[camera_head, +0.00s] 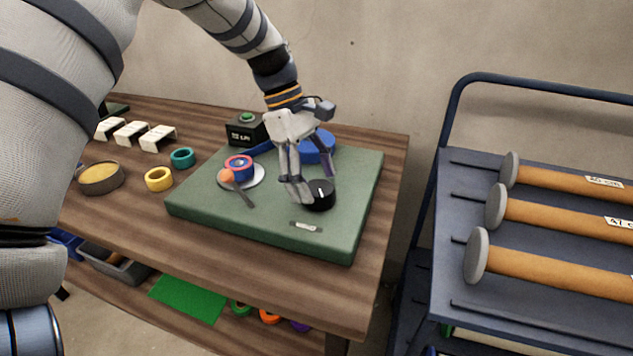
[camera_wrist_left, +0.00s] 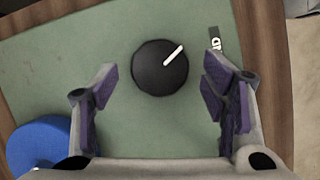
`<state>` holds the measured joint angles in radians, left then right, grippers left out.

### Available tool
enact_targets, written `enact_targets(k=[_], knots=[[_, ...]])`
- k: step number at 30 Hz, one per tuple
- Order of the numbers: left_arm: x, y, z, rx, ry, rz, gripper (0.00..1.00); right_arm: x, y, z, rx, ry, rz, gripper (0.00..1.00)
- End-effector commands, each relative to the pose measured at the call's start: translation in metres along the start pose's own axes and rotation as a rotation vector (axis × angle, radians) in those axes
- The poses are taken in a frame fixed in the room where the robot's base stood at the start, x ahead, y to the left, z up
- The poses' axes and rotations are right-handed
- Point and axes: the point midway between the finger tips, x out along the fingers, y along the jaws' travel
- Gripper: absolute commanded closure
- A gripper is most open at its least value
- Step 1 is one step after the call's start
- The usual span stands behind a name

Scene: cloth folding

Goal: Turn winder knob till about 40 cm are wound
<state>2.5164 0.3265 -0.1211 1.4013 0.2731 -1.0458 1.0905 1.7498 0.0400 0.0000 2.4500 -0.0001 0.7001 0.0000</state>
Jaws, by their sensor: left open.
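The winder's black knob (camera_head: 319,196) stands on the green base (camera_head: 200,205), near its right front part. In the left wrist view the knob (camera_wrist_left: 150,75) is round, with a white pointer line aimed to the upper right. My left gripper (camera_head: 308,184) is open at the knob in the head view. In the left wrist view the knob lies ahead of and between the two spread purple-padded fingers (camera_wrist_left: 160,90), with a gap on each side. A blue disc (camera_head: 318,148) sits behind the gripper, and a black box (camera_head: 243,133) with a small display stands at the back.
Teal (camera_head: 183,157) and yellow (camera_head: 159,179) rings and a round tan-topped container (camera_head: 101,178) lie left on the wooden table (camera_head: 190,245). A cart (camera_head: 450,200) with orange rolls stands right.

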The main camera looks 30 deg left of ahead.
Motion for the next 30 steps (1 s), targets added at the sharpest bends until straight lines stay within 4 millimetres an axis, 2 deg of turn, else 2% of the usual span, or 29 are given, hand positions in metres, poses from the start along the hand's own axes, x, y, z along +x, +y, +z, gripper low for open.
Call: enact_targets(k=[4,11,14,18,30], knots=[[0.0124,-0.0003,0.0000,0.000,0.000,0.000,0.33,-0.0005,0.0000,-0.0004,0.000,0.002,0.000,0.60],[0.0140,-0.0001,0.0000,0.000,0.001,0.000,0.33,-0.0005,0.0000,-0.0004,0.000,0.002,0.000,0.60],[0.0139,-0.0001,-0.0001,0.000,0.001,0.000,0.51,-0.0004,0.0000,-0.0004,0.000,0.002,0.000,0.60],[0.0138,-0.0001,-0.0001,0.000,0.001,0.000,0.81,-0.0004,0.0000,-0.0004,0.000,0.001,0.000,0.60],[0.0153,0.0007,-0.0005,0.060,0.001,-0.027,0.80,0.0027,0.0001,0.0020,0.000,-0.009,0.000,0.60]])
